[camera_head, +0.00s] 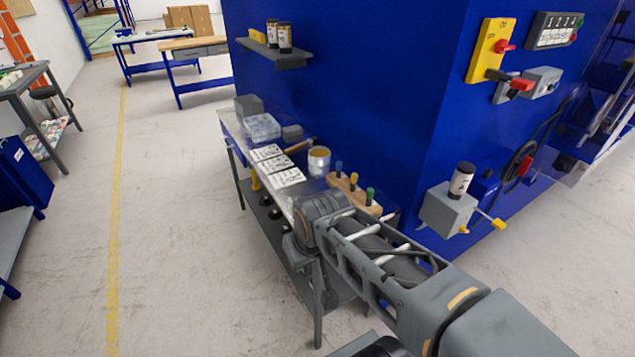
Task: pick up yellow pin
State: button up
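A small pin with a yellow top (353,181) stands in a tan wooden block (342,188) on the narrow workbench against the blue machine. A blue-topped pin (339,169) stands behind it to the left, and a green-topped pin (370,196) stands in front to the right. My arm reaches in from the lower right, and its wrist is just left of and in front of the block. My gripper (298,249) is mostly hidden by the wrist, so its fingers and any contents cannot be made out. The yellow pin's top is uncovered.
The workbench (229,124) also holds white printed cards (276,165), a can (319,160), a hammer (301,145) and a clear box (262,128). The blue machine wall (365,90) rises behind. A grey box (448,209) juts out at right. The floor at left is free.

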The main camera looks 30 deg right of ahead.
aim_at(355, 177)
jog(key=u, duration=3.1)
jog(key=k, duration=1.5)
jog(key=z, duration=1.65)
jog(key=i, duration=0.5)
